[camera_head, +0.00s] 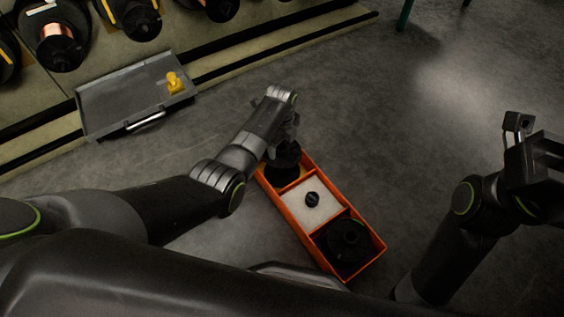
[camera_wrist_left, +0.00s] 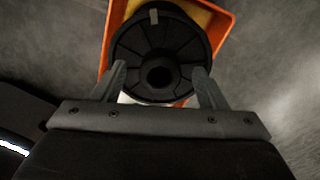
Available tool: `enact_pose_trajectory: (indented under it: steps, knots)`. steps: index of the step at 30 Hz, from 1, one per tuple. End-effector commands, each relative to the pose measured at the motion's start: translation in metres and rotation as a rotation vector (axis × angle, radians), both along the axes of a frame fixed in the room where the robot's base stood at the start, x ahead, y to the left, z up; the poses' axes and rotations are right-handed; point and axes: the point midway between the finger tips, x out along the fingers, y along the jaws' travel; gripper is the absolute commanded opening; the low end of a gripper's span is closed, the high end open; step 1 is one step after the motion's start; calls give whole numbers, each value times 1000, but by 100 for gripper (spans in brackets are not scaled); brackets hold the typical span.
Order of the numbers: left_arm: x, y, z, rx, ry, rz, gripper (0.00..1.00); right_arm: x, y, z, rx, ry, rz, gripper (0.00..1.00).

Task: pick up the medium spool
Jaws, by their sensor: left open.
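An orange crate (camera_head: 297,226) with three compartments stands on the floor, and its rim also shows in the left wrist view (camera_wrist_left: 222,32). A black spool (camera_head: 283,173) sits in its far compartment, partly hidden by my left gripper (camera_head: 288,143). In the left wrist view this spool (camera_wrist_left: 137,47) lies between and just beyond the open fingers of my left gripper (camera_wrist_left: 160,82); I cannot tell whether they touch it. A small black spool (camera_head: 312,199) is in the pale middle compartment. A wide black spool (camera_head: 348,240) fills the near compartment. My right gripper (camera_head: 518,125) is at the right, away from the crate.
A grey tray (camera_head: 115,97) with a yellow object (camera_head: 175,83) stands at the upper left, by a rack of several large spools (camera_head: 58,45). A green leg (camera_head: 405,14) shows at the top. Floor right of the crate is clear.

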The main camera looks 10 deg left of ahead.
Motion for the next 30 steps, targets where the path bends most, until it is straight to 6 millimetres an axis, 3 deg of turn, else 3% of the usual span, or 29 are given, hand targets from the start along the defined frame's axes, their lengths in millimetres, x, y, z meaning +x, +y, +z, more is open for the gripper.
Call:
enact_pose_trajectory:
  steps: [2, 17, 30]
  knots:
    - [0, 0, 0, 0, 0, 0, 65, 0, 0, 0, 0, 0, 0, 36]
    - [0, 0, 0, 0, 0, 0, 0, 0, 0, 0, 0, 0, -1, 36]
    - [0, 0, 3, 0, -1, 0, 0, -1, 0, 1, -1, -1, -5, 36]
